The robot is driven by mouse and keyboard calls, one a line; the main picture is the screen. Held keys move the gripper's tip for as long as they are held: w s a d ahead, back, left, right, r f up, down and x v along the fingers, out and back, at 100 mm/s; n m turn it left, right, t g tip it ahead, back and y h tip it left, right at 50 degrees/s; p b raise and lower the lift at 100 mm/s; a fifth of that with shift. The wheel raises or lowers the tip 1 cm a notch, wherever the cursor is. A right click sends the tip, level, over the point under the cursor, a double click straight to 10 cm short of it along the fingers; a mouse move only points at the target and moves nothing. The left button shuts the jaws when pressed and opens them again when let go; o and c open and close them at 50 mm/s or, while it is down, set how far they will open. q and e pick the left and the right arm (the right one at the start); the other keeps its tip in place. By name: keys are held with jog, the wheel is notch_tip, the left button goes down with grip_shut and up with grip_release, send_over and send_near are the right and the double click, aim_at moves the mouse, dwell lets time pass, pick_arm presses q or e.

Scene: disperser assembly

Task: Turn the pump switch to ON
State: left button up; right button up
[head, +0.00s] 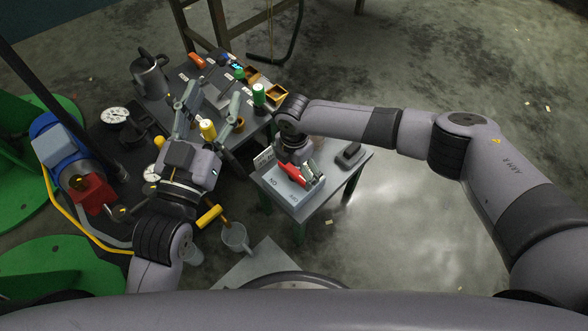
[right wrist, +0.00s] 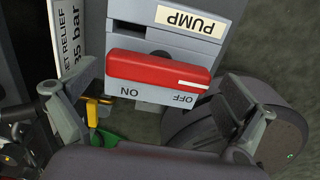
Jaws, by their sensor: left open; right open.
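The pump switch is a grey box (right wrist: 168,38) with a "PUMP" label and a red bar handle (right wrist: 160,70). The handle lies crosswise in the right wrist view, its white mark at the right end near the "OFF" print; "ON" is printed to the left. In the head view the red handle (head: 287,172) shows on the small grey table (head: 310,207). My right gripper (right wrist: 160,82) is open, its fingers on either side of the handle's ends; I cannot tell whether they touch it. My left gripper (head: 209,97) is open and empty over the dark workbench.
A "relief 35 bar" sign (right wrist: 68,35) stands beside the switch. A dark grey device (head: 350,155) sits at the small table's right. The workbench holds a kettle-like jug (head: 150,76), green-topped bottle (head: 259,95) and bins (head: 268,95). A grey mug (head: 235,238) stands below.

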jog(key=shift+f, duration=0.2)
jog(key=shift+c, duration=0.2)
jog(key=c, duration=0.8)
